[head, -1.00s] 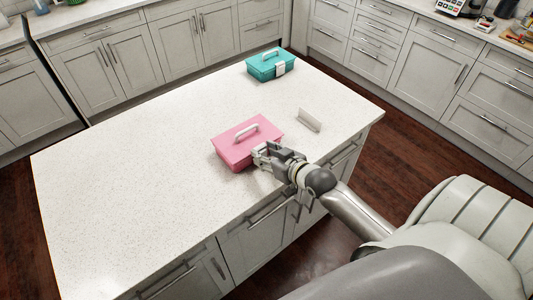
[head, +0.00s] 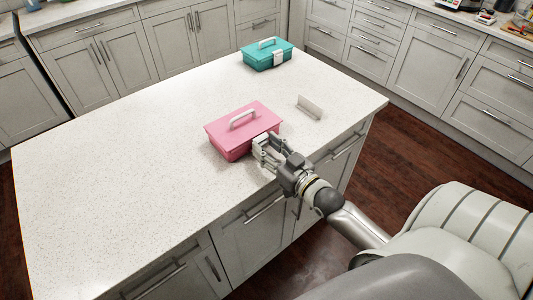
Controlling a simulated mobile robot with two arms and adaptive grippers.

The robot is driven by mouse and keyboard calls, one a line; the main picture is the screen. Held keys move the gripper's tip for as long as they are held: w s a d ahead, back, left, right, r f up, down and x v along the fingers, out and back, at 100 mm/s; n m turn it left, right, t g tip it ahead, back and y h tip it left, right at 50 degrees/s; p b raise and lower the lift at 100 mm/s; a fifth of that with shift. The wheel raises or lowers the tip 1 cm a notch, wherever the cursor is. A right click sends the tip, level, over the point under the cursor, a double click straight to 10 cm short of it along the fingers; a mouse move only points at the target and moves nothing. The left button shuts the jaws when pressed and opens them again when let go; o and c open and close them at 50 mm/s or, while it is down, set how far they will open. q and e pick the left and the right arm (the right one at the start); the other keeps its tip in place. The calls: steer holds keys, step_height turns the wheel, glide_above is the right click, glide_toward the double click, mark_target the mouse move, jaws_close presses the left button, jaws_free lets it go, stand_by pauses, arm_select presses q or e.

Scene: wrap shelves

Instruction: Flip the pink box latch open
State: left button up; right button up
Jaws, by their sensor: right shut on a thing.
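The pink box (head: 229,130) stands closed on the white island counter, with a pale handle (head: 243,118) on its lid. My right gripper (head: 262,149) is at the box's front right side, where the latch would be. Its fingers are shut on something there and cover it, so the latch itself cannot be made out. The box's lid looks down. My left gripper is not in view.
A teal box (head: 267,56) with a white latch (head: 278,58) stands at the far end of the counter (head: 110,170). A small pale upright plate (head: 310,107) stands right of the pink box. The counter's left side is clear.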

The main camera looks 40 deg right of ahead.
steer(key=shift+s+f+t+b, duration=0.25)
steer(key=shift+t+b, duration=0.45)
steer(key=shift+b, duration=0.45)
steer(key=o, duration=0.8)
steer(key=shift+s+f, duration=0.2)
steer(key=shift+s, duration=0.3)
steer(key=s+f, duration=0.1)
steer(key=s, duration=0.9)
steer(key=shift+s+d+f, duration=0.2)
steer(key=shift+s+d, duration=0.2)
steer(key=shift+d, duration=0.05)
